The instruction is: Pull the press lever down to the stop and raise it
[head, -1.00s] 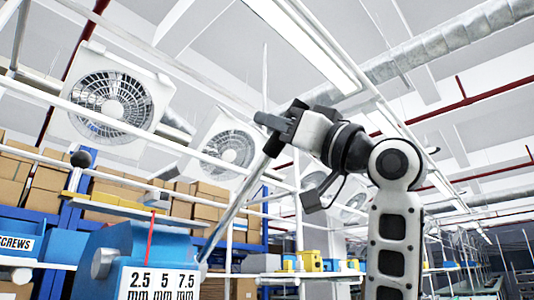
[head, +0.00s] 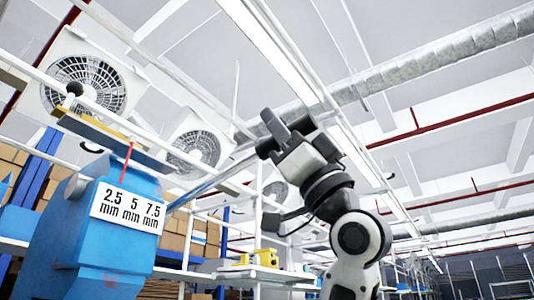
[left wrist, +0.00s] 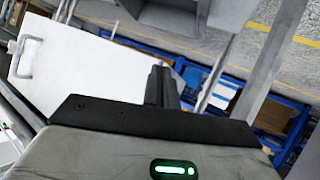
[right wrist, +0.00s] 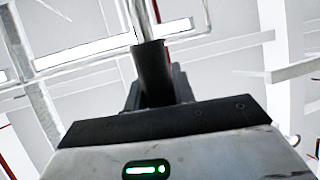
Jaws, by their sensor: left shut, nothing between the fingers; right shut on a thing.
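The blue press (head: 95,235) stands at the left in the head view, with a 2.5, 5, 7.5 mm scale plate (head: 127,210) and a thin red pointer (head: 128,163). Its metal lever (head: 205,186) slopes up to the right from the press. My right gripper (head: 272,138) is shut on the lever near its upper end. In the right wrist view the rod (right wrist: 145,22) runs out from between the right fingers (right wrist: 155,75). My left gripper (left wrist: 162,88) shows only in the left wrist view, shut and empty. The lever's pivot is hidden behind the press.
Shelves with boxes and yellow items (head: 265,257) stand behind the press, with wall fans (head: 90,85) above. In the left wrist view, a white panel with a handle (left wrist: 90,65) and a grey box-like part (left wrist: 190,15) lie close to the left gripper.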

